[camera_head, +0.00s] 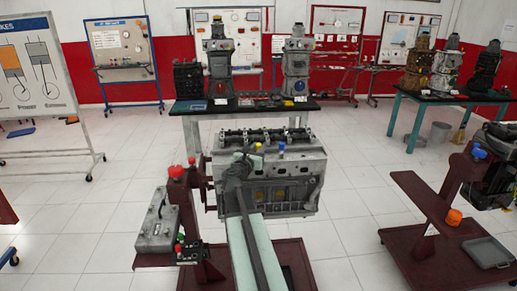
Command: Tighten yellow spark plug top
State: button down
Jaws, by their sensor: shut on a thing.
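The yellow spark plug top (258,147) is a small yellow cap at the upper front edge of the grey engine block (295,185) in the head view. My gripper (249,157) is at the block's top left, right at the yellow top, and is shut on it. The fingertips are small and dark here, so their exact contact is hard to make out. A blue spark plug top (281,147) stands a little to the right, apart from my gripper. My arm hides part of the block's left front.
The block sits on a dark red stand (308,262) with a red knob (176,171) and a grey box (157,225) at left. A second red stand (425,200) with an orange object (454,217) is at right. White floor lies between the stands.

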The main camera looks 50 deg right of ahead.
jog(key=shift+g, duration=0.3)
jog(key=c, duration=1.2)
grip_release()
jog(key=shift+c, duration=0.2)
jog(key=v, duration=0.7)
jog(key=shift+a, duration=0.4)
jog(key=shift+s, duration=0.1)
